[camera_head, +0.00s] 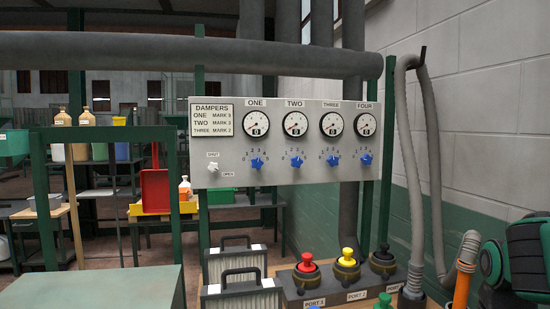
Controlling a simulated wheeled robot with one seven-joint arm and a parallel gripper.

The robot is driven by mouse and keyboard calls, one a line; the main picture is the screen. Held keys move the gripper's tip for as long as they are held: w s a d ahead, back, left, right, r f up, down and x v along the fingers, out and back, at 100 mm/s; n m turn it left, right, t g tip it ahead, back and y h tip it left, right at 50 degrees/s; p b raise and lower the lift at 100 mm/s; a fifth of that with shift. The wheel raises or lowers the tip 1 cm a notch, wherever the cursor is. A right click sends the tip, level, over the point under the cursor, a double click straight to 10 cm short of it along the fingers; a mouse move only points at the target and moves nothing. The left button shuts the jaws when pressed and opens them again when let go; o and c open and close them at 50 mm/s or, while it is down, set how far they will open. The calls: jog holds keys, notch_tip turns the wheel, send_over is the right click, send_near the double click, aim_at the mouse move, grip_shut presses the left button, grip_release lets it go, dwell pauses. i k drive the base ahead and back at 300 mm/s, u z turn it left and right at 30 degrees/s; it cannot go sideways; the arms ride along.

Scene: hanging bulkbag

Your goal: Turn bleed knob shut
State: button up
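A small white star-shaped knob (213,168) sits at the lower left of the grey damper panel (230,180). A SHUT label (213,154) is above it and an OPEN label (228,175) is at its lower right. No label reading "bleed" can be made out. The knob is too small to tell which way it points. My gripper is not recognisable in this view, and nothing is seen touching the knob.
Several blue star knobs (257,163) sit under round gauges (256,125) on the panel. A thick grey pipe (150,50) crosses above. Below are black-handled filter boxes (240,296) and capped ports (347,268). A grey hose (405,150) and a dark green-and-black object (520,260) stand right.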

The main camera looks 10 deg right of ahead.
aim_at(213, 167)
jog(key=k, duration=0.5)
jog(key=z, duration=0.35)
jog(key=i, duration=1)
jog(key=u, duration=2.05)
